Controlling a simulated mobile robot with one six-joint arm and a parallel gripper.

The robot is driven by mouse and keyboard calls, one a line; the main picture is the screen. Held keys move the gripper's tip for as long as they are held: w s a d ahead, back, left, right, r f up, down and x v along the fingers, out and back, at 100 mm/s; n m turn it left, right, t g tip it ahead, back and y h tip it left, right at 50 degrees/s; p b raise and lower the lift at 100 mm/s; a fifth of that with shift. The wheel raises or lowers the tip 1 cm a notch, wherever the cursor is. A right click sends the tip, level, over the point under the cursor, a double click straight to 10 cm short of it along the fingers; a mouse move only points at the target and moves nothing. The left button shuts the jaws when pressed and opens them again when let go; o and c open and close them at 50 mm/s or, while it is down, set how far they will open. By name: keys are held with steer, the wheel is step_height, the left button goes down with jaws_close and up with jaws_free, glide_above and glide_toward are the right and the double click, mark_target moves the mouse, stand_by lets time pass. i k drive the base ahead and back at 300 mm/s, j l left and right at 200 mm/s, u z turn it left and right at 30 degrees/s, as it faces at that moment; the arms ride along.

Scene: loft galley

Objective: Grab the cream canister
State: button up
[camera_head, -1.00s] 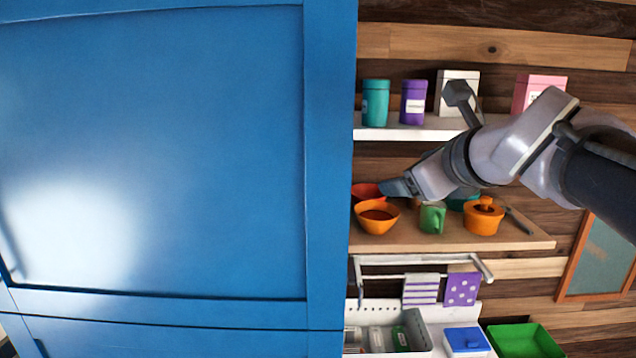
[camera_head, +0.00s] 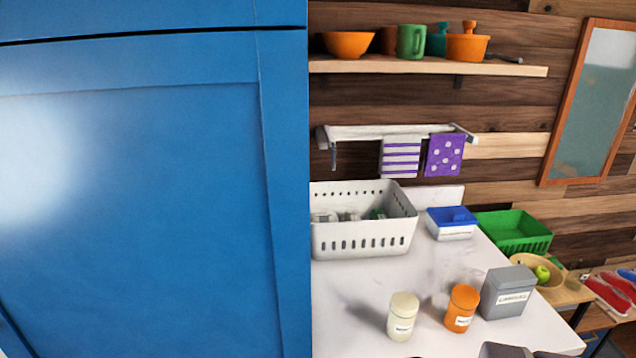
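The cream canister (camera_head: 402,317) stands upright on the white counter (camera_head: 345,285), near the bottom of the view. It has a round lid and a white label on its front. An orange canister (camera_head: 462,308) stands to its right, with a gap between them. I cannot make out my gripper in the current view. Small dark grey shapes are cut off by the bottom edge, and I cannot tell what they are.
A grey labelled box (camera_head: 507,293) stands right of the orange canister. Behind are a white perforated basket (camera_head: 365,235), a blue-lidded container (camera_head: 452,223) and a green crate (camera_head: 513,230). A large blue cabinet panel (camera_head: 150,200) fills the left. A wooden shelf (camera_head: 430,67) runs above.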

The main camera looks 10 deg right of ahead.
mark_target(403, 305)
steer(key=i+l+u, duration=0.15)
steer(key=l+u, duration=0.6)
steer(key=i+l+u, duration=0.1)
steer(key=l+u, duration=0.3)
steer(key=l, duration=0.15)
